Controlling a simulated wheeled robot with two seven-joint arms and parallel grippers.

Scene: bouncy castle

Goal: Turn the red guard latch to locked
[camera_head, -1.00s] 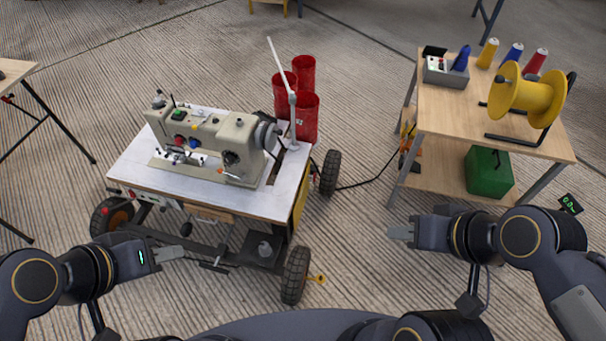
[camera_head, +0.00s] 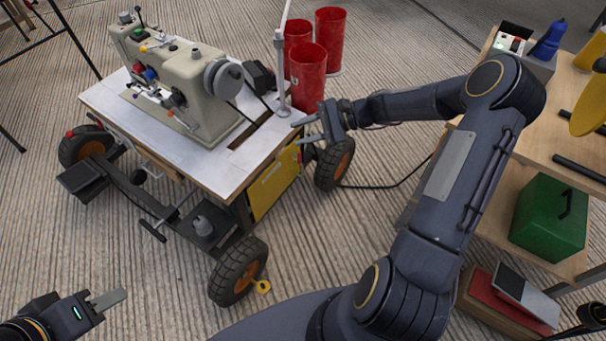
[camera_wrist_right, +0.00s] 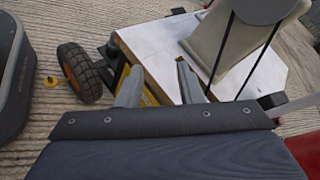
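I cannot make out the red guard latch with certainty. The sewing machine (camera_head: 190,85) stands on the white-topped wheeled cart (camera_head: 215,165) and has a red knob (camera_head: 149,75) on its front. My right gripper (camera_head: 303,130) is at the cart's right edge, above the yellow side panel (camera_head: 272,186). Its two fingers are apart with nothing between them; in the right wrist view the open gripper (camera_wrist_right: 158,86) points at the tabletop edge (camera_wrist_right: 150,72). My left gripper (camera_head: 106,300) is low at the left, away from the cart.
Red bins (camera_head: 307,75) stand just behind the cart's right corner, near my right gripper. A white upright post (camera_head: 281,75) rises from the tabletop. A wooden table (camera_head: 560,130) with a green box (camera_head: 549,215) is at the right. A cable crosses the floor between them.

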